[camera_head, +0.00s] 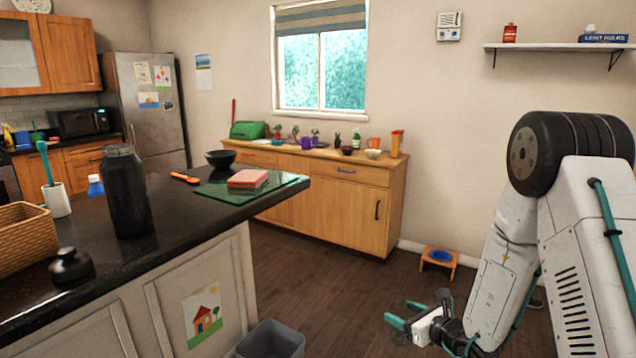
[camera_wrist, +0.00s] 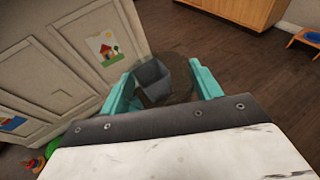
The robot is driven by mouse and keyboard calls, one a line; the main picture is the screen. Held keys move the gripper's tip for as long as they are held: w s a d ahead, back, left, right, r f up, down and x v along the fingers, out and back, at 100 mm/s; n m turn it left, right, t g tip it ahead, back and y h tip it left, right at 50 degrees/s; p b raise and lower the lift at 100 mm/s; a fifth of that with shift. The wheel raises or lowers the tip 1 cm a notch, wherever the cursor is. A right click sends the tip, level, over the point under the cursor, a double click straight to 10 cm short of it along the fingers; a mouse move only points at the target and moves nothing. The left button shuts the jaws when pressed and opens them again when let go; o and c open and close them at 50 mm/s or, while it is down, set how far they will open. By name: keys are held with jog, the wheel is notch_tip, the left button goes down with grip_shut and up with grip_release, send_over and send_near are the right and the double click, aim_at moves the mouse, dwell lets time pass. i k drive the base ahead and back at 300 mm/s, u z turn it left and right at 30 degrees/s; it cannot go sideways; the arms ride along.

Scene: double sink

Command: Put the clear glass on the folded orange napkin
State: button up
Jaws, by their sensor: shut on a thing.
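The folded orange napkin (camera_head: 248,179) lies as a salmon-coloured stack on a green board (camera_head: 222,190) at the counter's corner. My gripper (camera_head: 405,319) is low over the open floor at the lower right, well away from the napkin. It is shut on the clear glass (camera_head: 410,307), which shows only faintly. In the wrist view, the glass (camera_wrist: 182,85) is a see-through, slightly darker round shape between the teal fingers of my gripper (camera_wrist: 163,88). The grey bin shows behind it. The napkin is not in the wrist view.
The dark counter (camera_head: 180,220) holds a black bottle (camera_head: 125,195), a dark bowl (camera_head: 220,158) and an orange-handled utensil (camera_head: 185,178). A grey bin (camera_head: 270,342) stands below the counter's end. A wooden sideboard (camera_head: 335,200) and an orange stool (camera_head: 438,262) stand behind.

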aim_at(248, 175)
jog(key=z, duration=0.25)
jog(key=k, duration=0.35)
jog(key=u, duration=1)
jog(key=i, duration=1.15)
jog(key=z, duration=0.05)
